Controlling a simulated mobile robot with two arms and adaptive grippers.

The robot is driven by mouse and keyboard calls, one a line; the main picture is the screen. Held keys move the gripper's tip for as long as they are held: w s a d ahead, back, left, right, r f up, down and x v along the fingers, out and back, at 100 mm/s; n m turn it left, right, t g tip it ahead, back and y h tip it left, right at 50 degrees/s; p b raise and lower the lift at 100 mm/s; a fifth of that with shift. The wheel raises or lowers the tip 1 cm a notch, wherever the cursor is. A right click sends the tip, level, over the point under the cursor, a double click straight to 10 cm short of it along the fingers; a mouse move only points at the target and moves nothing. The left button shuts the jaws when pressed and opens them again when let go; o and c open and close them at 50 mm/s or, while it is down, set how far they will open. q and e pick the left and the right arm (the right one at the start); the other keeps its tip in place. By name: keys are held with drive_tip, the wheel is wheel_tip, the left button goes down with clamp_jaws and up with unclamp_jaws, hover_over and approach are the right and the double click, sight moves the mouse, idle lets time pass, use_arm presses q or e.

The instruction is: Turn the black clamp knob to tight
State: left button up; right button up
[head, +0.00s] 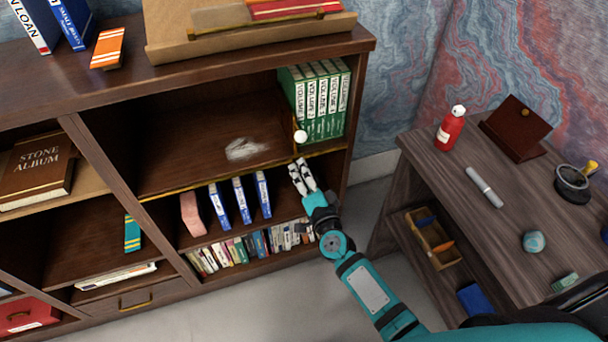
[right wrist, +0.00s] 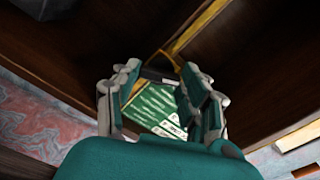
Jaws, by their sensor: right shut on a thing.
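My right gripper (head: 302,177) reaches to the front edge of the shelf, just below the green volumes. In the right wrist view its two fingers (right wrist: 160,80) are close around a small dark piece (right wrist: 158,75) at the brass rail. This piece appears to be the black clamp knob; the fingers hide most of it, and its turn position cannot be read. A white ball (head: 300,137) shows just above the rail, beside the green volumes (head: 318,98). The green volumes also show between the fingers in the right wrist view (right wrist: 155,108). My left gripper is out of view.
The bookcase's brass rail (head: 218,173) runs along the shelf edge. Blue books (head: 239,200) and a pink block (head: 191,214) stand on the shelf below. A pale smudge (head: 248,149) marks the upper shelf. A desk (head: 459,205) with a red bottle (head: 450,130) stands right.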

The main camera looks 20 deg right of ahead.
drive_tip(key=shift+m, duration=1.3)
drive_tip(key=o, duration=1.2)
drive_tip(key=s, duration=1.2)
drive_tip(key=shift+d, duration=0.2)
drive_tip(key=shift+c, duration=0.2)
